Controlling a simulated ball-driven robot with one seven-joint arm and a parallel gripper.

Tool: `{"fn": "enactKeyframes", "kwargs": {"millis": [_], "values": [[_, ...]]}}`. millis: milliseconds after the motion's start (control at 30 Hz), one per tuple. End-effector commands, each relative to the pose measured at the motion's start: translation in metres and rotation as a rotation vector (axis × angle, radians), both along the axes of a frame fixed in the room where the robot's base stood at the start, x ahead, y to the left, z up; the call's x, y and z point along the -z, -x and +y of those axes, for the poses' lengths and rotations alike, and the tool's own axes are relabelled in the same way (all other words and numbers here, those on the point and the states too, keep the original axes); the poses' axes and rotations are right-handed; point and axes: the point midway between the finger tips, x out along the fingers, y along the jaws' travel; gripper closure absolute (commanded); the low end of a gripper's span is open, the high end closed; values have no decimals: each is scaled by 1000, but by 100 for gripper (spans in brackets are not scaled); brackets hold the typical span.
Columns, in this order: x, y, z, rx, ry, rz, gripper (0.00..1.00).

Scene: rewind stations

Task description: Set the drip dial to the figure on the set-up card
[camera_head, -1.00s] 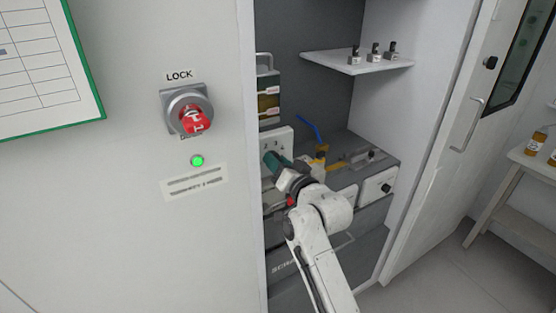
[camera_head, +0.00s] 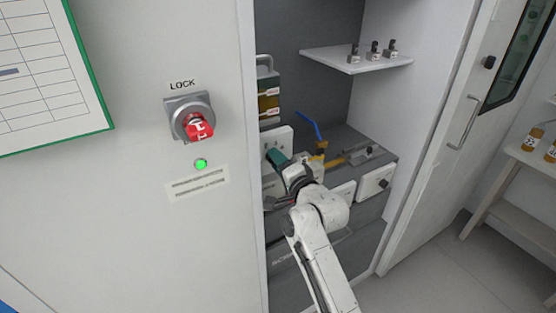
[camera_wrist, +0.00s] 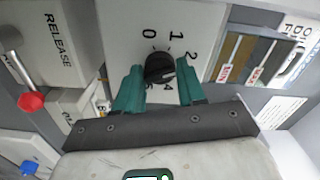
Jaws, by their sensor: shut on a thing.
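The drip dial (camera_wrist: 158,66) is a black round knob on a white plate in the wrist view. A pale mark on the knob points to the right, between 2 and 4. My gripper (camera_wrist: 160,84) has teal fingers, one on each side of the knob, shut on it. In the head view my gripper (camera_head: 277,158) is at the plate inside the cabinet, and the knob is hidden. A green-edged sheet (camera_head: 50,118) hangs at the left; I cannot read any figure there.
A red LOCK knob (camera_head: 198,126) and a green lamp (camera_head: 200,163) are on the cabinet front. A shelf (camera_head: 350,66) with small fittings is above. The wrist view shows a RELEASE panel (camera_wrist: 62,40) with a red-ended lever (camera_wrist: 30,101). The door (camera_head: 440,130) stands open.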

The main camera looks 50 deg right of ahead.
Motion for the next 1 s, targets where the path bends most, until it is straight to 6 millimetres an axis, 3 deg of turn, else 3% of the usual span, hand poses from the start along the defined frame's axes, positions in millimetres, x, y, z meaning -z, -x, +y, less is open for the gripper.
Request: {"fn": "enactKeyframes", "kwargs": {"millis": [600,633,867,1000], "values": [[1,1,-1,2,-43,-10,91],[2,1,-1,2,-43,-10,60],[1,0,-1,1,-43,-11,38],[1,0,0,1,-42,-11,37]]}}
